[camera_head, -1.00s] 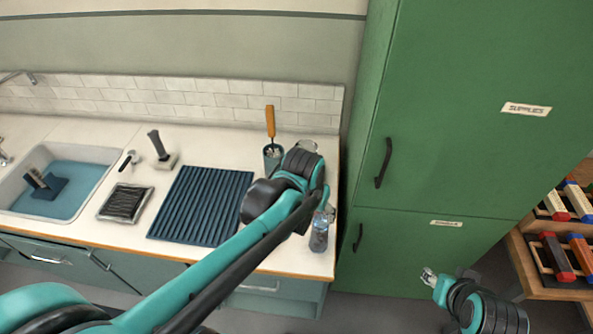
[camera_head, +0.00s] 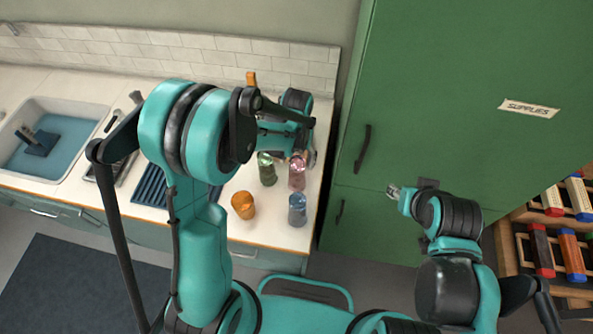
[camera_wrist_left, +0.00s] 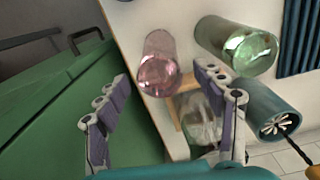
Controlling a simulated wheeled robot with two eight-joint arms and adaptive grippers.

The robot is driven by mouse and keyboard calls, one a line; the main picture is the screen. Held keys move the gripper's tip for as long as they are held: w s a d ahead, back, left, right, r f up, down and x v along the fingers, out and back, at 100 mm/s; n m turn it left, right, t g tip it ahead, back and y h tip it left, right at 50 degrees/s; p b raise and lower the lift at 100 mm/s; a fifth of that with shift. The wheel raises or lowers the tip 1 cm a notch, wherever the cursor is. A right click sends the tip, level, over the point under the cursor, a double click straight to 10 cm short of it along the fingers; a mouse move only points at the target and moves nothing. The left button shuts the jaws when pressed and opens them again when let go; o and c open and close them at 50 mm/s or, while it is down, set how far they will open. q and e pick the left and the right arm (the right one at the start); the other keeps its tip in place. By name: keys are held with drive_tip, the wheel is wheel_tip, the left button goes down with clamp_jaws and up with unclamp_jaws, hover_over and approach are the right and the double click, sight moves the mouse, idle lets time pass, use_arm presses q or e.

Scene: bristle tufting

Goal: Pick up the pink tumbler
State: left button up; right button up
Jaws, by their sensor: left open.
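The pink tumbler (camera_head: 297,174), see-through, stands on the counter near its right end. In the left wrist view the pink tumbler (camera_wrist_left: 158,65) shows ahead of and between the fingertips, with no finger touching it visibly. My left gripper (camera_wrist_left: 162,82) is open and empty. In the head view my left arm covers most of that gripper, beside and behind the tumbler. My right gripper (camera_head: 395,192) is in front of the green cabinet, away from the counter, too small to tell its jaws.
A green tumbler (camera_head: 267,170), blue tumbler (camera_head: 298,210) and orange tumbler (camera_head: 243,205) stand close by. A clear glass (camera_wrist_left: 203,128) and teal holder (camera_wrist_left: 268,105) are near in the left wrist view. The green cabinet (camera_head: 440,90) borders the counter on the right.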

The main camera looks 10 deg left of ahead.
use_arm(q)
wheel_tip(320, 180, down, 2)
drive_tip(key=shift+c, duration=0.3)
clamp_jaws()
drive_tip(key=shift+r, duration=0.1)
